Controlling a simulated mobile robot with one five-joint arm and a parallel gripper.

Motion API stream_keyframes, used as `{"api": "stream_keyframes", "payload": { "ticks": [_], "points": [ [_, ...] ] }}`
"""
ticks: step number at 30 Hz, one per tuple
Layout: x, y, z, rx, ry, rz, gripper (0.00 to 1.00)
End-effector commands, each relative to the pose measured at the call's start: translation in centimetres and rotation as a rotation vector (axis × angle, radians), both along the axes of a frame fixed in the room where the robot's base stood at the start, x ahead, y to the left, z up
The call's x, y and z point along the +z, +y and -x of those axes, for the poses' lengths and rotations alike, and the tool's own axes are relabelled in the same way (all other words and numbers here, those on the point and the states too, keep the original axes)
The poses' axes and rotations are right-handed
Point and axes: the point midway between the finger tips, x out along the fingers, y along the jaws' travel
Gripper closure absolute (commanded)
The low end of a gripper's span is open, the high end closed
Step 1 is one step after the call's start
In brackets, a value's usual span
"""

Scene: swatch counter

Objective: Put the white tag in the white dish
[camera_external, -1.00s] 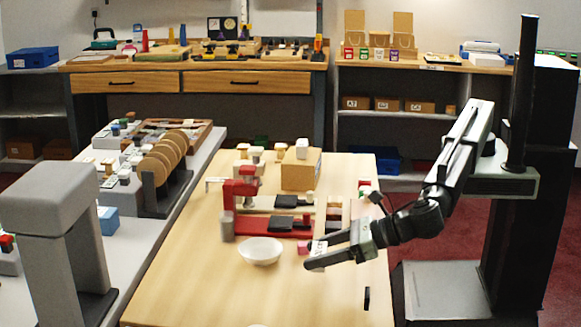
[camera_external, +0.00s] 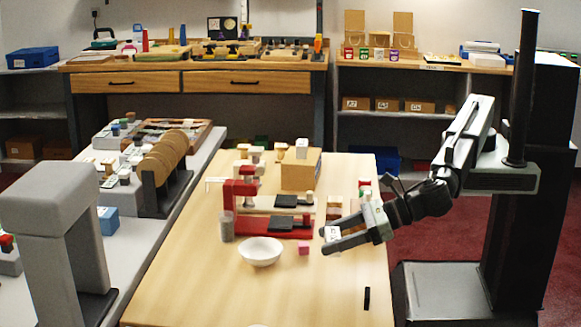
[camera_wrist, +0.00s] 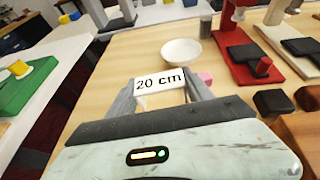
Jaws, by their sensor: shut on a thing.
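My gripper (camera_external: 326,242) is shut on a white tag (camera_wrist: 160,84) that reads "20 cm" and holds it above the wooden table. The tag also shows between the fingertips in the external view (camera_external: 332,233). The white dish (camera_external: 261,252) is a round, shallow bowl on the table, to the left of my gripper and apart from it. In the wrist view the dish (camera_wrist: 181,52) lies beyond the tag, and its visible inside looks empty.
A small pink cube (camera_external: 303,248) sits just right of the dish. A red press-like device (camera_external: 245,225) with a black pad stands behind the dish, beside a grey cylinder (camera_external: 227,227). A black piece (camera_external: 367,298) lies near the front right edge.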

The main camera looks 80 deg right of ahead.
Motion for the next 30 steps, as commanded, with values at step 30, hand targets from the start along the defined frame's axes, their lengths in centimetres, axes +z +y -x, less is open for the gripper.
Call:
{"api": "stream_keyframes", "payload": {
  "ticks": [30],
  "points": [
    [0.1, -6.7, -16.4, -0.113, 0.001, -0.015, 0.78]
  ]
}}
